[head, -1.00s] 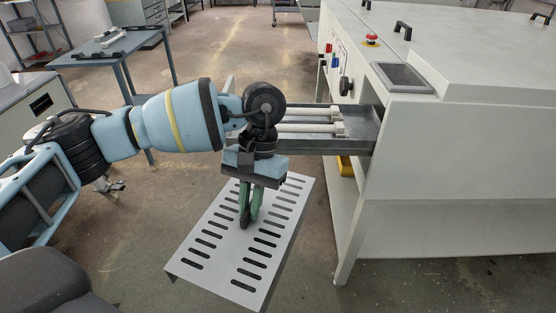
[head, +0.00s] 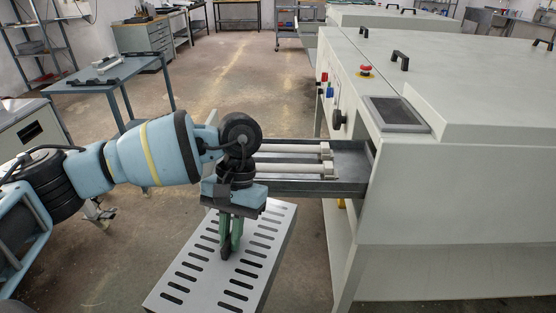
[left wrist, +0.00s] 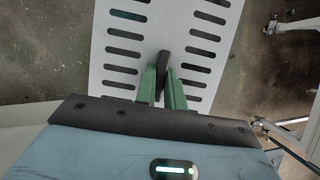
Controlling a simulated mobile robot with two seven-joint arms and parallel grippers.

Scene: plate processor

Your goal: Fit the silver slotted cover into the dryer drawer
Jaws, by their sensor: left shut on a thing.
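The silver slotted cover (head: 190,272) is a flat plate with two rows of dark slots, held above the floor in front of the machine. It also shows in the left wrist view (left wrist: 165,14). My left gripper (head: 228,250) has green fingers shut on the cover's dark central handle (left wrist: 163,67). The dryer drawer (head: 345,165) is pulled out of the white machine's left side, with pale rollers or rods (head: 290,168) across it. The cover is in front of and below the drawer, apart from it. My arm hides part of the drawer. My right gripper is not in view.
The white machine (head: 450,200) fills the right side, with a red stop button (head: 366,71) and a dark screen (head: 396,112). A blue-grey table (head: 110,78) stands at the back left. The floor between is open.

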